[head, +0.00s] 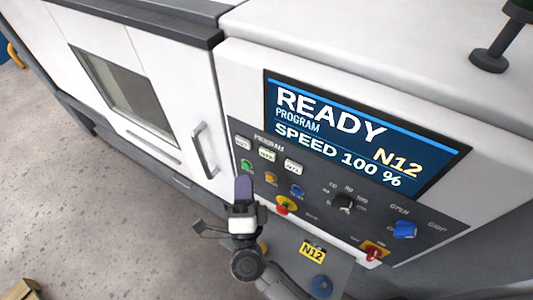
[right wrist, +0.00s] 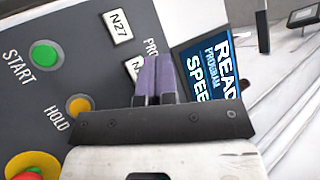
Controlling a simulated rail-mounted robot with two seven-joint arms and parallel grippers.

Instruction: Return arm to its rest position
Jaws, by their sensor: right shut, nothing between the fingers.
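My right gripper (head: 243,190) is in front of the machine's control panel, just below the program buttons in the head view. Its purple fingers are together with nothing between them; they also show shut in the right wrist view (right wrist: 157,80). In the right wrist view the fingers cover part of a label between the N27 button (right wrist: 119,26) and the screen (right wrist: 208,65). I cannot tell whether the fingertips touch the panel. The left gripper is not in view.
The panel screen (head: 350,135) reads READY, SPEED 100 %, N12. Nearby are a green button (head: 246,164), a red knob on yellow (head: 284,205), a selector dial (head: 343,202), a blue knob (head: 404,230) and a red switch (head: 374,251). A door handle (head: 204,150) juts out at left. Open floor (head: 110,230) lies lower left.

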